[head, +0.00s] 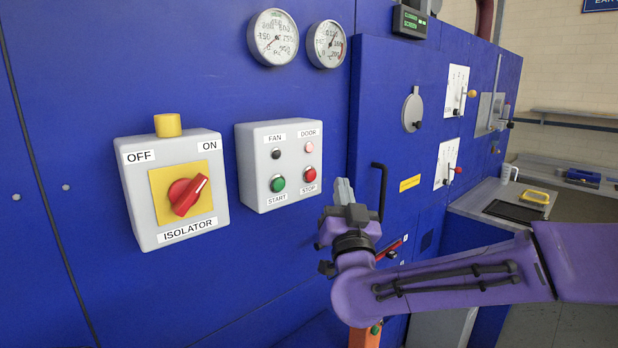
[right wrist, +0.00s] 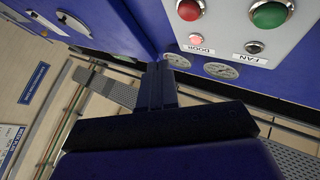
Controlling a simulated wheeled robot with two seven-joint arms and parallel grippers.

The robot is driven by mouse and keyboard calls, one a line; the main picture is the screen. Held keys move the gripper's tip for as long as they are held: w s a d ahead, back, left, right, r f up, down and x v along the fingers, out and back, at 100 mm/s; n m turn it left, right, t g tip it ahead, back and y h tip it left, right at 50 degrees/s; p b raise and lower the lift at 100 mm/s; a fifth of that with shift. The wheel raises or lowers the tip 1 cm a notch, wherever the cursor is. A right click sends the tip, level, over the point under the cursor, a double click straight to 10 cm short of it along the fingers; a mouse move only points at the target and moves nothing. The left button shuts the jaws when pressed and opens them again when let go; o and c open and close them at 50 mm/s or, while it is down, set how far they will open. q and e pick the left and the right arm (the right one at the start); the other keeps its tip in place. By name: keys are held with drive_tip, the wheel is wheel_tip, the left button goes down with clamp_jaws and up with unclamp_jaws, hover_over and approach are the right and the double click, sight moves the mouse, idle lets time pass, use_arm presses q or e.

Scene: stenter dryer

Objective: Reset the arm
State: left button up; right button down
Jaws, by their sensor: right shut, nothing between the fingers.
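My right gripper (head: 343,190) is shut and empty. It points up in front of the blue machine, to the right of and slightly below the fan and door button box (head: 262,188). In the right wrist view its closed fingers (right wrist: 157,88) show in the middle, with the button box (right wrist: 245,30) at the upper right. My purple right arm comes in from the right edge of the head view. My left gripper is not in view.
An isolator switch (head: 186,192) with a red knob turned toward ON is at left. A black door handle (head: 382,190) stands close behind my right gripper. Two gauges (head: 272,37) are above. A bench (head: 490,203) with a yellow-handled item is at right.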

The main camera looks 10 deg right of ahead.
drive_tip(key=s+d+f+m+g, duration=0.1)
drive_tip(key=s+d+f+g, duration=0.2)
drive_tip(key=f, duration=1)
drive_tip(key=s+d+f+m+g+y+b, duration=0.15)
drive_tip(key=f+g, duration=0.25)
drive_tip(key=f, duration=0.9)
drive_tip(key=s+d+f+m+g, duration=0.15)
drive_tip(key=s+f+g, duration=0.25)
drive_tip(key=f, duration=0.9)
drive_tip(key=s+d+f+g+h, duration=0.1)
drive_tip(key=s+d+f+g, duration=0.2)
drive_tip(key=s+f, duration=0.4)
drive_tip(key=s+d+f+g+h, duration=0.1)
drive_tip(key=s+d+f+g, duration=0.2)
drive_tip(key=s+f, duration=0.4)
drive_tip(key=s+d+f+g+h+b, duration=0.1)
drive_tip(key=s+d+f+g, duration=0.2)
drive_tip(key=s+f, duration=0.4)
drive_tip(key=s+d, duration=0.1)
drive_tip(key=s, duration=0.8)
drive_tip(key=shift+s+d+f+n, duration=0.15)
drive_tip(key=shift+f+n, duration=0.15)
drive_tip(key=shift+f, duration=0.1)
